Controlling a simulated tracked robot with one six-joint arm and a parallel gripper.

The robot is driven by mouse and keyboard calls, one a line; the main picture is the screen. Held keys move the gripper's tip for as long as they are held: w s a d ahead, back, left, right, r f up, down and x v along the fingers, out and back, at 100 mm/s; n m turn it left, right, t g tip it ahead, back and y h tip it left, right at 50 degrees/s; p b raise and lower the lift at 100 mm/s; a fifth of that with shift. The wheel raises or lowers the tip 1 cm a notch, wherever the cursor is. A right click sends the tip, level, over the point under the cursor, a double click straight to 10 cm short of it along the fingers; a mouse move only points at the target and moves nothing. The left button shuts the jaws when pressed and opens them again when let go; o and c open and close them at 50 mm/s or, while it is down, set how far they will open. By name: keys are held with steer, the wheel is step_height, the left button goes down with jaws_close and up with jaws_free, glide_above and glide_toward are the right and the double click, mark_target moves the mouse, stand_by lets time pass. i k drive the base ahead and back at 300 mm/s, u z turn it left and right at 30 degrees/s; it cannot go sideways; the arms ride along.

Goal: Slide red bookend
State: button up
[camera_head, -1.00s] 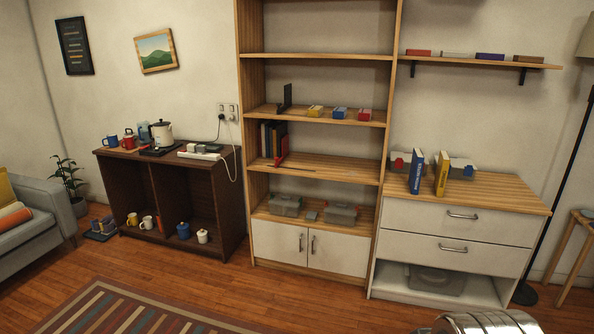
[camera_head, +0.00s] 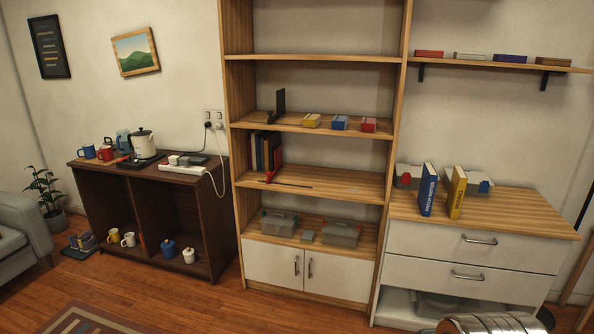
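The red bookend (camera_head: 279,156) stands on the middle shelf (camera_head: 340,184) of the tall wooden bookcase. It is at the right end of a short row of dark books (camera_head: 263,150), close against them; I cannot tell if it touches. Its low red foot shows at the shelf front, near a thin dark strip (camera_head: 293,184) lying on the board. A black bookend (camera_head: 279,104) stands on the shelf above. My gripper is not in view; only a silver rounded part, likely of my arm, shows at the bottom right.
The middle shelf is clear right of the bookend. A dark cabinet (camera_head: 198,222) stands left, a white drawer unit (camera_head: 440,241) right. Wooden floor (camera_head: 190,305) lies in front.

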mark_target(277, 153)
steer(key=u, duration=0.15)
steer(key=i, duration=1.5)
steer(key=u, duration=0.6)
steer(key=i, duration=0.85)
steer(key=u, duration=0.45)
steer(key=i, duration=1.15)
steer(key=u, duration=0.1)
